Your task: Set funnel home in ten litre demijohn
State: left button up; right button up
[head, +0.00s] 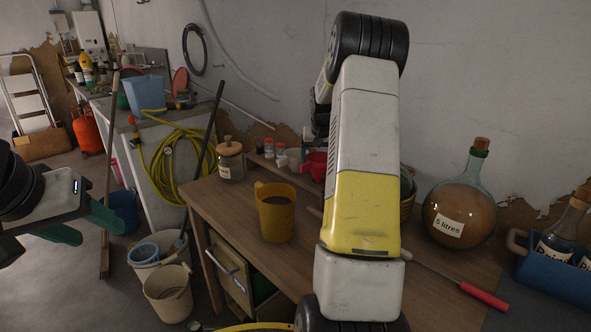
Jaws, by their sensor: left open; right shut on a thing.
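My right arm stands across the middle of the view and bends over at the top. Its hand (310,132) is mostly behind the arm; its fingertips are hidden. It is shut. A red piece (315,164), seemingly the funnel, shows just below it, partly covered by the arm. Its spout is not visible. Behind the arm's right side a strip of glass and wicker (407,193) shows, perhaps the ten litre demijohn; its neck and label are hidden. A demijohn labelled 5 litres (461,211), corked, stands to the right. My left gripper (98,226) is open and empty, left of the bench.
The wooden bench (228,207) bears a yellow mug (275,213) with dark liquid, a corked jar (230,160) and a red-handled tool (483,295). A blue crate (556,273) with bottles stands right. Buckets (168,292) and a broom are left.

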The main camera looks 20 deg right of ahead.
jog(key=shift+r, duration=1.5)
